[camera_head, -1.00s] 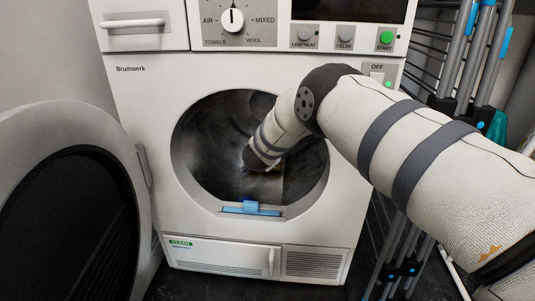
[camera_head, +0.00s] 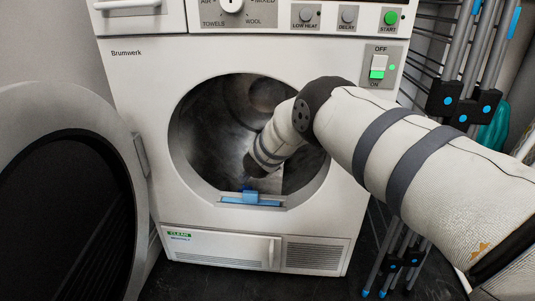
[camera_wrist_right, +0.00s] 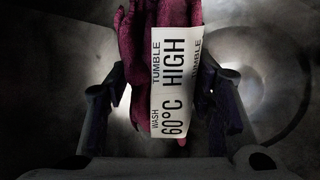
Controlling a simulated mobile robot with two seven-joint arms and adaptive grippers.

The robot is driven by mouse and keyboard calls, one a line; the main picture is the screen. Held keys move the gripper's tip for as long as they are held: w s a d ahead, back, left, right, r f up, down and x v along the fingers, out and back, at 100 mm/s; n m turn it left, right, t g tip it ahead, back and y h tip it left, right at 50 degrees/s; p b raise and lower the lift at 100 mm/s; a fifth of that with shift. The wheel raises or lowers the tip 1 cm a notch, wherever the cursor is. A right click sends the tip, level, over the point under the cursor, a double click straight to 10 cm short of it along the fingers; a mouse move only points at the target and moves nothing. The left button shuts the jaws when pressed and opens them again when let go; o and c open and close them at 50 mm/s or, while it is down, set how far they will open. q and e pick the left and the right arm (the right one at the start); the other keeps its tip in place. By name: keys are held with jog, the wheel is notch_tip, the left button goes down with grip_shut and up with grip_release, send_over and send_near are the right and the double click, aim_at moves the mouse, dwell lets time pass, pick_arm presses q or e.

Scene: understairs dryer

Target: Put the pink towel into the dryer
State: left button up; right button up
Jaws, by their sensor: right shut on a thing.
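The white dryer (camera_head: 140,85) stands ahead with its round door (camera_head: 45,108) swung open to the left. My right arm reaches through the opening into the grey metal drum (camera_head: 215,125). In the right wrist view my right gripper (camera_wrist_right: 164,85) is shut on the pink towel (camera_wrist_right: 180,14), which looks dark magenta in the dim drum. A white wash label hangs across the towel between the fingers. In the head view the towel and fingertips are hidden inside the drum. My left gripper is not in view.
A blue latch piece (camera_head: 250,198) sits on the opening's lower rim, below my forearm. A power switch (camera_head: 378,68) shows a green lower half by ON. A folded drying rack (camera_head: 455,80) stands close on the right, behind my arm.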

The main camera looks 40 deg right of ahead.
jog(key=shift+f, duration=0.9)
jog(key=o, duration=1.3)
jog(key=v, duration=1.2)
